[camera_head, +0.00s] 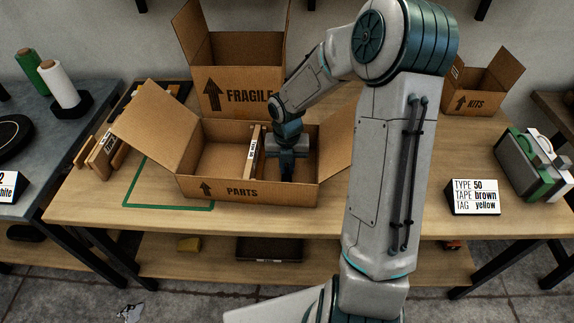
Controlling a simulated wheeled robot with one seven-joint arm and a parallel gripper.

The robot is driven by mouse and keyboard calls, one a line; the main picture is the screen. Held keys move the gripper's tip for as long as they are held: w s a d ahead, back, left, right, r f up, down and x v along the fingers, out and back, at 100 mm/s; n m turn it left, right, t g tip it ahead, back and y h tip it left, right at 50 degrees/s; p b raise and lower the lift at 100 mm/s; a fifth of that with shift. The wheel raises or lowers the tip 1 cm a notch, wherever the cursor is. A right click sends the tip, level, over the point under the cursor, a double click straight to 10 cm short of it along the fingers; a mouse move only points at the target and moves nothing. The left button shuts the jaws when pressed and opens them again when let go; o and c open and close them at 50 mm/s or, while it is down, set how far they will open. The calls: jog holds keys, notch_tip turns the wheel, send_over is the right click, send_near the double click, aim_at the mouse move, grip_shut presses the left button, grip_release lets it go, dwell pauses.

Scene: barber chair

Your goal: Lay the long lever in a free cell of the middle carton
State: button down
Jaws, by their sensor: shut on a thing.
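The middle carton (300,196), marked PARTS, stands open on the wooden table with its side flaps spread. A cardboard divider (254,152) with a white label splits it into a left and a right cell. The left cell shows a bare floor. My gripper (287,174) points down inside the right cell, right of the divider. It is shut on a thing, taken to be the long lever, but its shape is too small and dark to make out. My wrist hides part of the right cell.
A FRAGILE carton (222,88) stands behind. A KITS carton (474,88) is at the back right. A sign (474,197) and a green-and-white case (530,165) stand at the right. The front table strip is clear.

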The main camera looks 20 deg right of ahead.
aim_at(287, 168)
jog(key=c, duration=1.9)
grip_release()
jog(key=shift+f, duration=0.15)
jog(key=o, duration=0.4)
jog(key=shift+o, duration=0.2)
notch_tip(287, 168, up, 12)
jog(key=p, duration=0.3)
jog(key=s+a+r+m+t, duration=0.1)
jog(key=s+r+m, duration=0.3)
jog(key=s+m, duration=0.6)
jog(key=s+r+m+t, duration=0.1)
jog(key=s+r+m, duration=0.3)
jog(key=s+m, duration=0.6)
jog(key=shift+a+m, duration=0.35)
jog(key=shift+m, duration=5.85)
